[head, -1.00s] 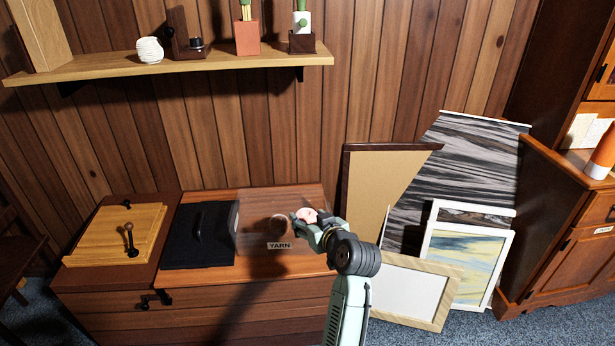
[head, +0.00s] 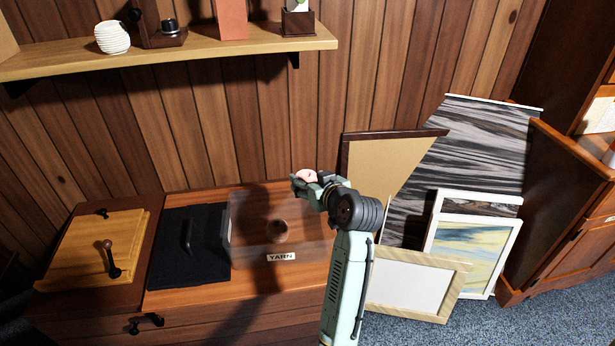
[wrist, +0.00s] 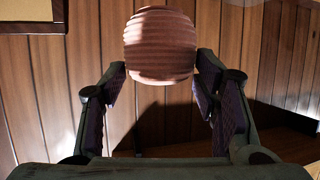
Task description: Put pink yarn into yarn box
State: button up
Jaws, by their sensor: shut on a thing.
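The pink yarn (head: 307,175) is a round, ribbed ball held in my gripper (head: 303,182). It also shows large between the fingertips in the wrist view (wrist: 160,45). My gripper is shut on it. In the head view they appear above the right back part of the yarn box and clear of it. The yarn box (head: 281,257) is a see-through box with a white YARN label, on the wooden cabinet. A round brownish ball (head: 277,230) shows inside it. My arm covers the area to the right of the box.
A black handled case (head: 188,245) lies left of the box, then a wooden board with a dark handle (head: 95,248). A shelf (head: 180,58) hangs above at the back. Picture frames (head: 409,285) lean on the right.

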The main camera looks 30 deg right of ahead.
jog(key=shift+s, duration=0.1)
jog(key=shift+f, duration=0.2)
notch_tip(320, 180, down, 12)
jog(key=b, duration=0.8)
jog(key=shift+r, duration=0.15)
jog(key=o, duration=1.3)
jog(key=shift+c, duration=0.2)
jog(key=shift+s, duration=0.1)
jog(key=v, duration=1.2)
jog(key=shift+r, duration=0.15)
jog(key=shift+a, duration=0.1)
